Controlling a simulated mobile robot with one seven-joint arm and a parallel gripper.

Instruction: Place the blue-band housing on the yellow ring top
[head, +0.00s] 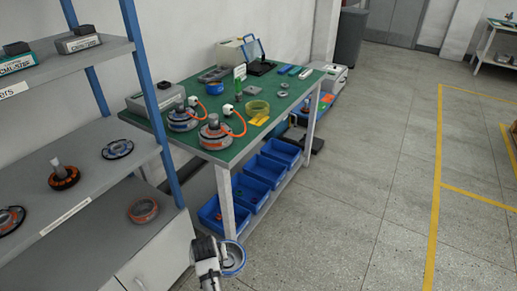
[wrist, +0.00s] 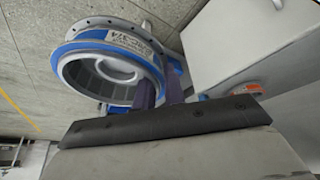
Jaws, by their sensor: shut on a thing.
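The blue-band housing (head: 235,258) is a grey ring-shaped part with a blue band. It is held in my gripper (head: 220,257) at the bottom of the head view, in front of the grey cabinet and away from the bench. In the wrist view the housing (wrist: 115,42) is tilted, its open bore showing, and the fingers of my gripper (wrist: 160,95) are shut on its rim. The yellow ring (head: 258,107) lies on the green bench top, near its front edge, with nothing on top of it.
The green workbench (head: 225,152) holds two motor assemblies with orange cables, a small yellow card (head: 259,120) and several tools. Blue bins (head: 248,194) stand beneath. The grey shelf (head: 100,222) at left holds an orange-band ring (head: 143,211). The floor to the right is clear.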

